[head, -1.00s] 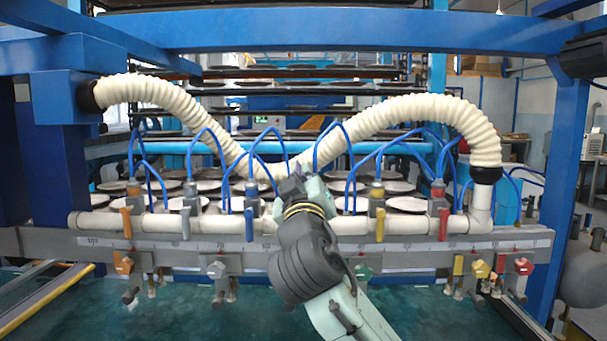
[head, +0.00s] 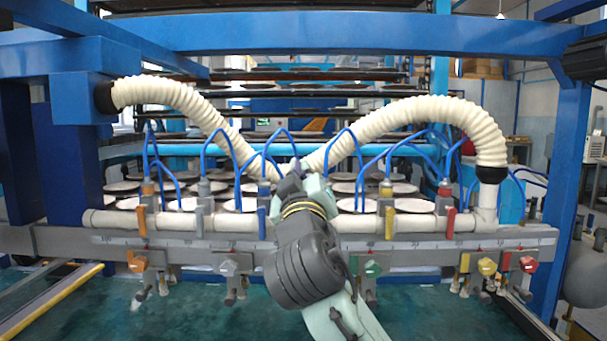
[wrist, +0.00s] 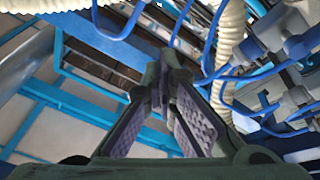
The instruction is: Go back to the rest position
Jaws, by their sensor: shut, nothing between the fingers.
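My gripper (wrist: 165,90) fills the lower middle of the wrist view, its two ridged fingers closed with nothing between them. In the head view my arm rises from the bottom in front of the plate dryer, and its far end is near the white pipe (head: 330,224). The fingertips are hard to make out there. Behind the arm, part of the pipe and some of the plates are hidden.
A row of valves, such as the yellow handle (head: 389,222) and the red handle (head: 450,220), lines the pipe. White corrugated hoses (head: 405,112) and blue tubes arch close around my gripper. White plates (head: 412,205) lie behind. A blue post (head: 566,170) stands at the right.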

